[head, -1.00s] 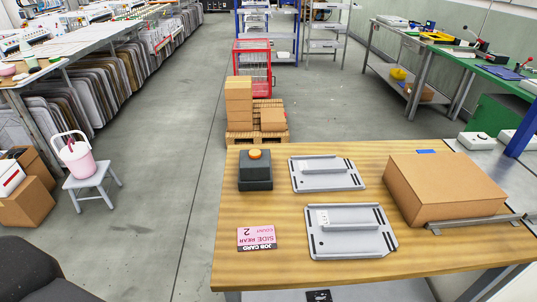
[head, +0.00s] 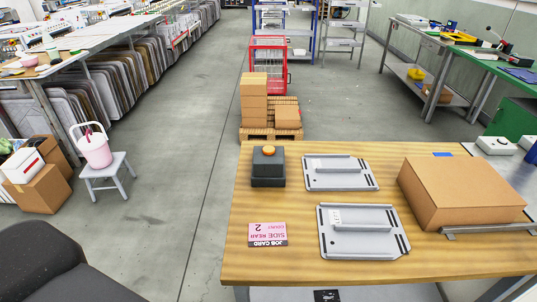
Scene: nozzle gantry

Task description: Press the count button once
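The count button is an orange round cap (head: 269,150) on a dark grey box (head: 268,168). The box stands near the far left corner of the wooden table (head: 300,272). Nothing touches the button in the head view. Neither of my grippers is in view.
A pink job card (head: 267,234) lies in front of the box. Two grey metal plates (head: 328,181) (head: 345,250) lie to its right, and a large cardboard box (head: 465,190) stands farther right. A pallet with cartons (head: 257,135) stands on the floor beyond the table.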

